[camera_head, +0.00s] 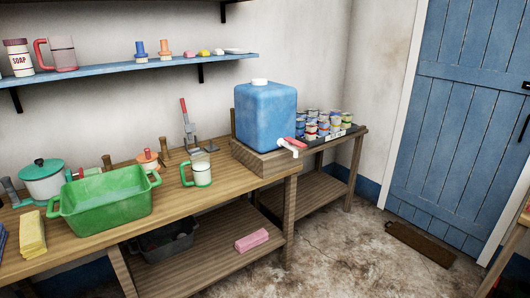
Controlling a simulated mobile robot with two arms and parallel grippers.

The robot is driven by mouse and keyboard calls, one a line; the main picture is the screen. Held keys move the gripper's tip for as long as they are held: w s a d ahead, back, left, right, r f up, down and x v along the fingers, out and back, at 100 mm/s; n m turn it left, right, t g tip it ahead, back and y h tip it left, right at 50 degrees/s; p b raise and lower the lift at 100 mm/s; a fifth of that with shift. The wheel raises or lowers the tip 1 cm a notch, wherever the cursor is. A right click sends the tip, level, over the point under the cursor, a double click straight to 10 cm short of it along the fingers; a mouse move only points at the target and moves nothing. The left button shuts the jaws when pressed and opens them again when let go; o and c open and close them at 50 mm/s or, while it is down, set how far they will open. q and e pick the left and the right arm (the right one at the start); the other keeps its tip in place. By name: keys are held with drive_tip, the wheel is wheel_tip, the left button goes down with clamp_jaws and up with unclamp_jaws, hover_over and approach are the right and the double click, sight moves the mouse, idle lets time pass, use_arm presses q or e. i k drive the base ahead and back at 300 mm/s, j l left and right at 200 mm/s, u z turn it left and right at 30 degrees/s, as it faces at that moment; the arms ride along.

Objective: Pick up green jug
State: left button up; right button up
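The green jug (202,172) stands upright on the wooden workbench (229,190), left of the blue water tank. It has a pale, see-through-looking body with a green handle on its left side and green at the base. Nothing touches it that I can see. Neither of my grippers shows in the head view.
A green basin (105,205) sits left of the jug, with a white pot (42,186) behind it and a yellow cloth (32,234) in front. The blue tank (265,118) has a red-handled tap. A red-handled jug (63,54) is on the blue shelf (120,69). The floor right is mostly clear.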

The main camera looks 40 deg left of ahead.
sight(200, 162)
drive_tip(key=i+j+u, duration=0.15)
drive_tip(key=u, duration=0.3)
drive_tip(key=i+u, duration=0.35)
drive_tip(key=u, duration=0.15)
drive_tip(key=i+u, duration=0.3)
drive_tip(key=u, duration=0.15)
drive_tip(key=i+l+u, duration=0.1)
drive_tip(key=i+u, duration=0.15)
drive_tip(key=u, duration=0.2)
